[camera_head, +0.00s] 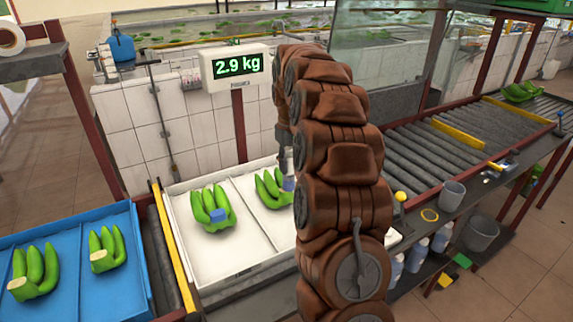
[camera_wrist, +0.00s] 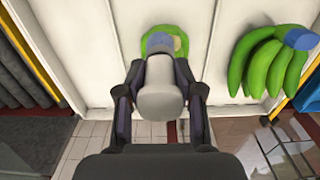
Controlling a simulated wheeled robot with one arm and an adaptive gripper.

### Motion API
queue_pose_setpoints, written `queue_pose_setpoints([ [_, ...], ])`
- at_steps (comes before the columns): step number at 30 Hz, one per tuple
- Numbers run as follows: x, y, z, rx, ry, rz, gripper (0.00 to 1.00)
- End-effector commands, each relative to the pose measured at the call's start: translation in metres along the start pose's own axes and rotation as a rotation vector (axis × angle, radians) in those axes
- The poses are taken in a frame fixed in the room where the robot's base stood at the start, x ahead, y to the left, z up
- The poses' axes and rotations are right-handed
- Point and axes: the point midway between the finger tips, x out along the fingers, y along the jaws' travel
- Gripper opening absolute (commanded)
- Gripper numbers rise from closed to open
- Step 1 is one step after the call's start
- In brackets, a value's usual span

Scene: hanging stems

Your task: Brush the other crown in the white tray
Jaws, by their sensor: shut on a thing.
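The white tray (camera_head: 236,242) holds two green banana bunches. The left bunch (camera_head: 212,205) in the head view has a blue crown; it is the right bunch (camera_wrist: 262,62) in the wrist view. The other bunch (camera_head: 268,187) is partly hidden behind my arm in the head view. In the wrist view, this other bunch (camera_wrist: 146,32) shows a blue and pale beige crown just beyond the brush. My gripper (camera_wrist: 160,88) is shut on a grey-white brush (camera_wrist: 160,100), held over this crown. The brush covers its own tip, so I cannot tell whether it touches.
A blue tray (camera_head: 75,285) with two pale-crowned banana bunches stands at the left. A scale display (camera_head: 237,67) reading 2.9 kg is behind the white tray. A roller conveyor (camera_head: 440,140) runs to the right, with a grey cup (camera_head: 452,194) on the shelf edge.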

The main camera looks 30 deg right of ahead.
Motion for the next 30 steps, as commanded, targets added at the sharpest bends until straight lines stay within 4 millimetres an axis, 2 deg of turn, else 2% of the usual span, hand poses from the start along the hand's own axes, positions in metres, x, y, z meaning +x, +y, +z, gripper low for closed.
queue_pose_setpoints([
  [5,0.0,0.0,0.0,-0.001,0.0,0.0,0.0],
  [22,0.002,-0.021,-0.001,-0.001,-0.001,-0.002,0.0],
  [30,0.002,-0.017,-0.001,0.0,-0.001,-0.002,0.0],
])
